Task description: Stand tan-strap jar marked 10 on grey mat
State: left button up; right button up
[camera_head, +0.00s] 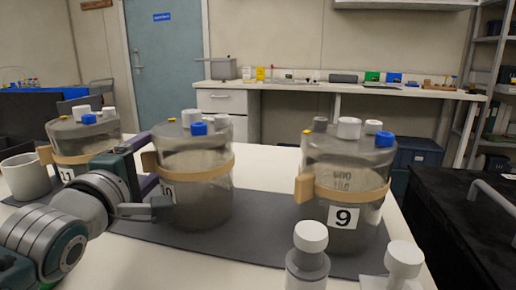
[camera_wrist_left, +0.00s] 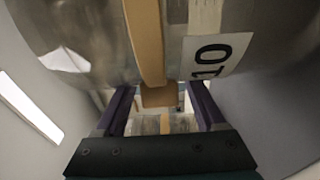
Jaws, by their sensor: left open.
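The jar marked 10 (camera_head: 203,180) is a clear, greyish vessel with a tan strap (camera_head: 205,172) and white and blue caps. It stands upright on the grey mat (camera_head: 262,222), between two similar jars. Its label is partly hidden behind my left gripper in the head view. My left gripper (camera_head: 150,192) is at the jar's left side. In the left wrist view the fingers of my gripper (camera_wrist_left: 160,105) are apart, one on each side of the strap's tan tab (camera_wrist_left: 158,97); I cannot tell whether they touch it. The label 10 (camera_wrist_left: 212,55) shows there sideways.
The jar marked 9 (camera_head: 345,180) stands to the right and the jar marked 11 (camera_head: 85,145) to the left. A white mug (camera_head: 27,178) is at the far left. Two white-capped containers (camera_head: 310,250) (camera_head: 403,268) stand at the front right. Bare mat shows between jars 10 and 9.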

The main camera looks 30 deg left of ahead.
pick_arm(q)
jog(key=shift+r, duration=0.2)
jog(key=p+v, duration=0.1)
jog(key=v, duration=1.1)
jog(key=shift+p, duration=0.35)
